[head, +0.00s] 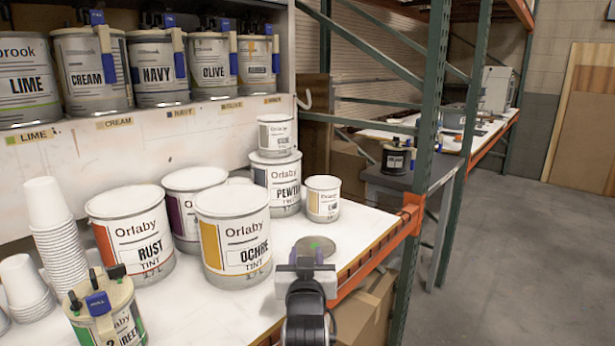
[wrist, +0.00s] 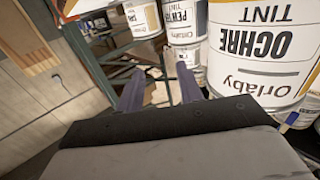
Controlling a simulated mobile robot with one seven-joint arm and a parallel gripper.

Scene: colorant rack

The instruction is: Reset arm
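My gripper (head: 306,252) is in the lower middle of the head view, in front of the white shelf's right end. It is right of the Ochre tint can (head: 233,240). In the wrist view its two purple-grey fingers (wrist: 161,86) stand apart with nothing held between them. The picture is turned there, and the Ochre can (wrist: 265,50) appears upside down at upper right.
A Rust can (head: 130,237), Pewter can (head: 277,185) and small can (head: 323,200) stand on the white shelf (head: 215,305). White cups (head: 60,245) and a green-labelled can (head: 105,318) are at left. Colorant cans line the rack above. A green post (head: 425,150) rises right; open floor lies beyond.

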